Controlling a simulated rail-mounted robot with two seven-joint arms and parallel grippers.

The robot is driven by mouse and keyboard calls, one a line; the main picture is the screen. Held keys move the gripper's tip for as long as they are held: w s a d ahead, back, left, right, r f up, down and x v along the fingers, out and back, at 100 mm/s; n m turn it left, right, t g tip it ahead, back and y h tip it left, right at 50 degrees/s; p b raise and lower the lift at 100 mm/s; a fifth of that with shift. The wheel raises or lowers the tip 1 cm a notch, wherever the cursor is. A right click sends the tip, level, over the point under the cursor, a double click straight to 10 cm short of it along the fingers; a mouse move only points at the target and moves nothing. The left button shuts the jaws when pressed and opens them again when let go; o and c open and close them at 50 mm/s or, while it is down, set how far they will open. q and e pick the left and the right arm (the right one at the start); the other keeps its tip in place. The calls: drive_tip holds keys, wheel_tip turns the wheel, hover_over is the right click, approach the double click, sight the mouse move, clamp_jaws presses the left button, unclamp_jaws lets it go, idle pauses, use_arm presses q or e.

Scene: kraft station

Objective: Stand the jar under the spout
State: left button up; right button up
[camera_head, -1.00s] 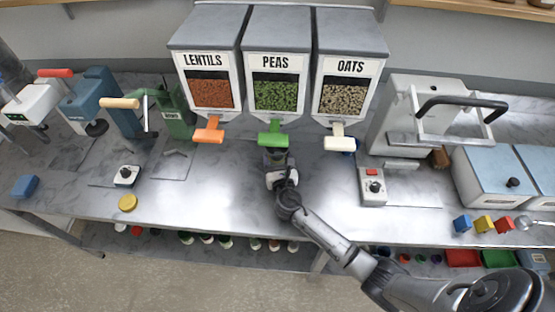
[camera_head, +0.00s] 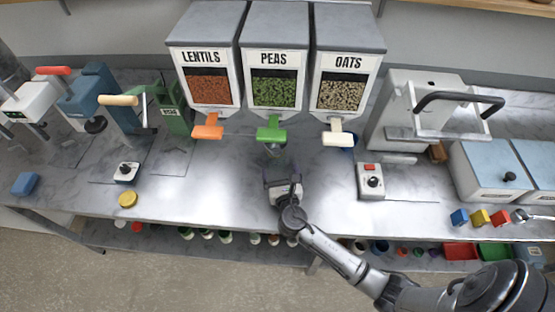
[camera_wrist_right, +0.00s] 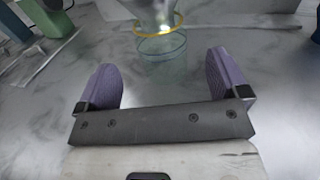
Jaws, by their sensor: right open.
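A clear glass jar (camera_wrist_right: 162,46) with a yellow band stands upright on the counter in the right wrist view, just beyond my fingertips. In the head view the jar (camera_head: 272,151) is small and partly hidden below the green handle (camera_head: 271,134) of the PEAS dispenser (camera_head: 275,60). A pale, bright shape above the jar in the wrist view may be the spout; exact centring cannot be told. My right gripper (camera_head: 282,174) is open and empty on the near side of the jar. It also shows in the wrist view (camera_wrist_right: 163,72), its purple fingers apart. My left gripper is not in view.
LENTILS (camera_head: 208,60) and OATS (camera_head: 345,85) dispensers flank the middle one. A switch box (camera_head: 371,181) is to the right. A yellow lid (camera_head: 128,199) and a small dial box (camera_head: 126,172) lie left.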

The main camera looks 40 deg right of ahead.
drive_tip(key=v, duration=0.5)
idle(0.5)
